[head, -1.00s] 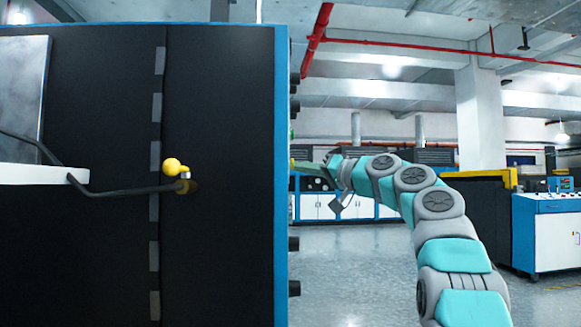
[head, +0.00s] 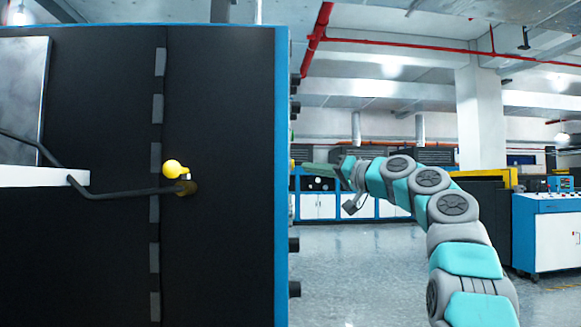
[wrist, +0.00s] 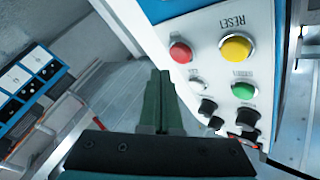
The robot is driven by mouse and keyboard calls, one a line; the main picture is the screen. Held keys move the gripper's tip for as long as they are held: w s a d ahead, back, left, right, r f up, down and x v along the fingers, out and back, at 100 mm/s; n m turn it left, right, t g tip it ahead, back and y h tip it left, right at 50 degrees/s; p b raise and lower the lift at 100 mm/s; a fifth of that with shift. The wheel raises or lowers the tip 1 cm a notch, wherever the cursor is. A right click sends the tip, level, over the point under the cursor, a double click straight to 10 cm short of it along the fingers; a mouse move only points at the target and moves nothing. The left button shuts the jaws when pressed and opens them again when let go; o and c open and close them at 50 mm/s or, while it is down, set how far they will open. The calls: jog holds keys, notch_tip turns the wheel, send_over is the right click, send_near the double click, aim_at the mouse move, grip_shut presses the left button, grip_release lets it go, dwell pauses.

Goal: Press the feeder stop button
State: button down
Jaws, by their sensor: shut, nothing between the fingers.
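In the wrist view, a white control panel carries a red button (wrist: 181,52), a yellow button (wrist: 236,48) under the word RESET, and a green button (wrist: 243,91). I cannot read a feeder stop label; the red button's label is not legible. My gripper (wrist: 160,74) has its dark green fingers together and empty, with the tips just left of and below the red button in the picture. I cannot tell their distance from the panel. In the head view my gripper (head: 318,167) is by the dark machine's right edge, and the panel face is hidden.
A large black machine (head: 220,110) with a blue edge fills the left of the head view. Black knobs (wrist: 208,107) sit low on the panel. A blue and white cabinet (head: 545,230) stands at the right. The grey floor (head: 360,265) between is open.

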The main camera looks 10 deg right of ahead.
jog(key=d+p, duration=0.1)
jog(key=d, duration=0.2)
jog(key=shift+d, duration=0.4)
dwell(0.5)
